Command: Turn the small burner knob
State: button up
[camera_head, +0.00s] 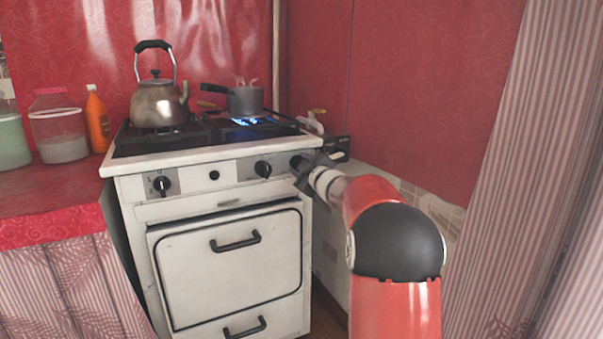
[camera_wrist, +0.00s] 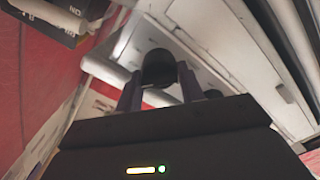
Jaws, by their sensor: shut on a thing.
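The white stove (camera_head: 225,197) has a front panel with black knobs. One knob (camera_head: 161,184) is at the left, a small round black piece (camera_head: 214,175) is near the middle, and another knob (camera_head: 263,168) is right of centre. My gripper (camera_head: 301,168) is at the panel's right end, beside the rightmost knob, which it mostly hides in the head view. In the wrist view, the rounded black burner knob (camera_wrist: 158,67) is between the two fingers of my gripper, which is shut on it. The knob's markings are not visible there.
A steel kettle (camera_head: 158,103) and a small pot (camera_head: 245,101) stand on the stove top, with blue flame (camera_head: 250,121) below the pot. The oven door handle (camera_head: 235,241) juts out lower down. A dark box (camera_head: 336,148) sits right of the gripper.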

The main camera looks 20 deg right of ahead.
jog(key=n, duration=0.1)
jog(key=n+b, duration=0.1)
jog(key=n, duration=0.1)
jog(key=n+b, duration=0.1)
jog(key=shift+a+f+n, duration=0.1)
jog(key=shift+f+n, duration=0.15)
jog(key=shift+n, duration=0.05)
jog(key=shift+n+b, duration=1.1)
jog(key=shift+n, duration=0.5)
jog(key=o, duration=0.9)
jog(key=shift+o, duration=0.2)
jog(key=shift+r, duration=0.1)
